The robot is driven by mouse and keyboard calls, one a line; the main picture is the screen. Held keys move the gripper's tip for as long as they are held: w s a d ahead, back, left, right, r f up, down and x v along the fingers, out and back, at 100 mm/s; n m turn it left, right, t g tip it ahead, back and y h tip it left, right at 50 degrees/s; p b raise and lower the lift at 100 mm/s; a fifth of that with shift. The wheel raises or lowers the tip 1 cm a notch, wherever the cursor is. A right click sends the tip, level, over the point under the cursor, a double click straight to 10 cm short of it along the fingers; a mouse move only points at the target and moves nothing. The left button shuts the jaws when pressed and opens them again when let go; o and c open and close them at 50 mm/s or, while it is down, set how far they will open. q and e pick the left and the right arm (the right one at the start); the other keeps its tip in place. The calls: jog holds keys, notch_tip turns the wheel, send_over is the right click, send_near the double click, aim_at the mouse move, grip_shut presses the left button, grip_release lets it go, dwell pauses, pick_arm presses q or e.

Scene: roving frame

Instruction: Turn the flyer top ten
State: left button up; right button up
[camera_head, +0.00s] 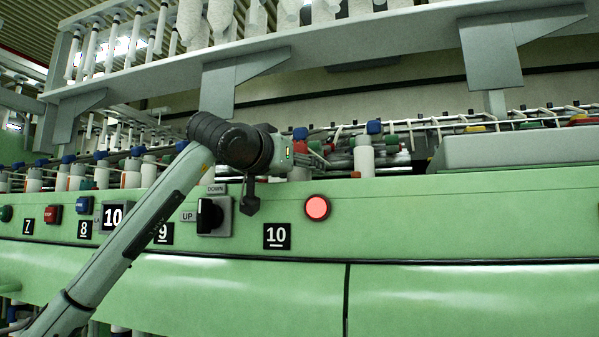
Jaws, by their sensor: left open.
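A black rotary switch (210,216) sits on a grey plate on the green machine front, with UP at its left and DOWN above it. A black label with a white 10 (277,236) is to its right. My left gripper (250,203) is at the end of the arm coming from the lower left.
A round red lamp (317,207) glows right of the switch. A red button (52,215) and a blue button (83,205) are at the left. Bobbins with coloured tops (364,155) stand behind the panel. Grey brackets (490,55) hang from the rail above. The lower green panels are clear.

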pick_arm(q)
jog(key=shift+w+d, duration=0.15)
jog(key=shift+w, duration=0.25)
grip_shut()
